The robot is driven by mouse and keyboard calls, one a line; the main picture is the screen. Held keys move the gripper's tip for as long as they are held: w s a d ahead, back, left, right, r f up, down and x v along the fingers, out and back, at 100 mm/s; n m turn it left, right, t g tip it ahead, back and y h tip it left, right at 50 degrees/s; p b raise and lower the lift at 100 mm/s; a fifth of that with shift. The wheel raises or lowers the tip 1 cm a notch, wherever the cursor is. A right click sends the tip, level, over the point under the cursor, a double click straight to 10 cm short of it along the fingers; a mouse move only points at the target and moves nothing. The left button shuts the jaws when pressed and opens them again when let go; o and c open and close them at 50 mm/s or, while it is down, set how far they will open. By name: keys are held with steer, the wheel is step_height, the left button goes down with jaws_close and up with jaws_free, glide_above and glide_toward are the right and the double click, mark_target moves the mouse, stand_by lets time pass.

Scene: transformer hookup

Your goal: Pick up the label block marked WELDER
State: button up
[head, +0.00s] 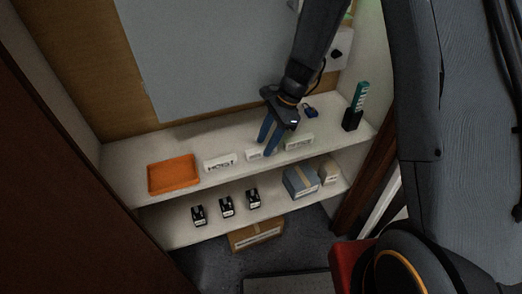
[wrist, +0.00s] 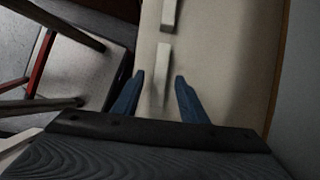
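My gripper (head: 267,148) points down over the upper shelf, its two blue fingers apart. In the wrist view my gripper (wrist: 160,76) is open, and a pale block (wrist: 162,62) shows between the fingertips; I cannot tell how far below them it is. In the head view a small white label block (head: 254,154) sits just left of the fingers, partly hidden by them. Another white label block (head: 299,142) stands to their right. Lettering on both is too small to read, so I cannot tell which is WELDER. A further block (head: 220,162) seems to read HOIST.
An orange tray (head: 173,174) lies at the shelf's left. A dark holder with a green item (head: 356,106) stands at its right end. A small blue object (head: 310,112) lies behind the blocks. The lower shelf holds several black items and a blue-grey box (head: 300,181).

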mark_target(261, 152)
steer(key=shift+x, duration=1.3)
steer(key=shift+c, duration=0.3)
jaws_close()
steer(key=shift+r, duration=0.1)
